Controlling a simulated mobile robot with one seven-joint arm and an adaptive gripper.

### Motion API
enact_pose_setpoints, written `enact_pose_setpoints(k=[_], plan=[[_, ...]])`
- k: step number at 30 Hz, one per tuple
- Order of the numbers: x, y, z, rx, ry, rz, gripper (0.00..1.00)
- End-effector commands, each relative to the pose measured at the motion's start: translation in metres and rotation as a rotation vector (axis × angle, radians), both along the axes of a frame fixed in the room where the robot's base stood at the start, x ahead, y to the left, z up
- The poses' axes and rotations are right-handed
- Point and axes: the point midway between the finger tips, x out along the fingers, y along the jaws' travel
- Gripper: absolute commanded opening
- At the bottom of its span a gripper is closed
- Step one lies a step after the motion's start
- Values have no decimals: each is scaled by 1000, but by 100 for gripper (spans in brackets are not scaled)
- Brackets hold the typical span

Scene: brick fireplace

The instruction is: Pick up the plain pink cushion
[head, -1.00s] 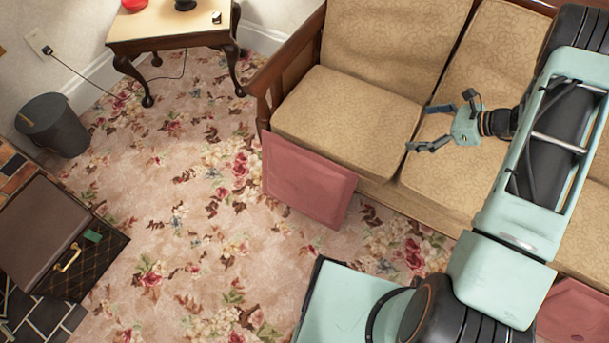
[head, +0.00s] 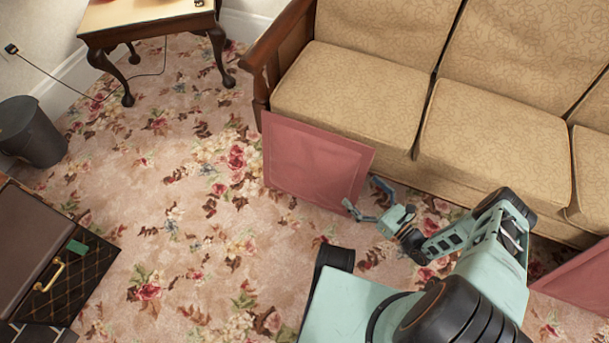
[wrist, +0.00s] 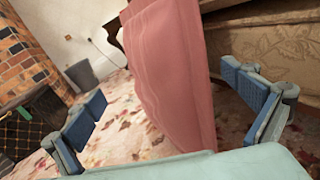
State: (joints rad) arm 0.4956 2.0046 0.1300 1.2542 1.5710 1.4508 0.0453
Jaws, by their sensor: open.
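The plain pink cushion (head: 315,165) stands on edge on the carpet, leaning against the front of the sofa at its left end. My gripper (head: 362,196) is open and empty, just right of the cushion's lower right side in the head view. In the wrist view the cushion (wrist: 172,75) rises between the two spread blue-padded fingers of my gripper (wrist: 170,112), edge toward me. No contact between fingers and cushion shows. A second pink cushion (head: 578,278) is partly in view at the right edge, beside the sofa front.
The tan sofa (head: 490,140) stands close behind the cushion. A wooden side table (head: 145,22) is at the back left, a dark bin (head: 32,135) at the left. A dark case (head: 50,260) lies at the lower left. The flowered carpet (head: 200,230) between is clear.

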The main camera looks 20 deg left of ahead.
Motion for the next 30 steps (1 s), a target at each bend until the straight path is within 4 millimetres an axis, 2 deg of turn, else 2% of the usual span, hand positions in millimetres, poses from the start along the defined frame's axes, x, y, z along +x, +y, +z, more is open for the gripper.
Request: enact_pose_setpoints(k=[1,4,12,17,27,30], plan=[[-1,0,-8,6,6,-16,100],[3,7,-12,10,9,-26,100],[25,41,-12,9,11,-27,100],[30,50,-13,9,11,-27,100],[53,86,-18,8,11,-25,100],[56,90,-17,9,12,-26,100]])
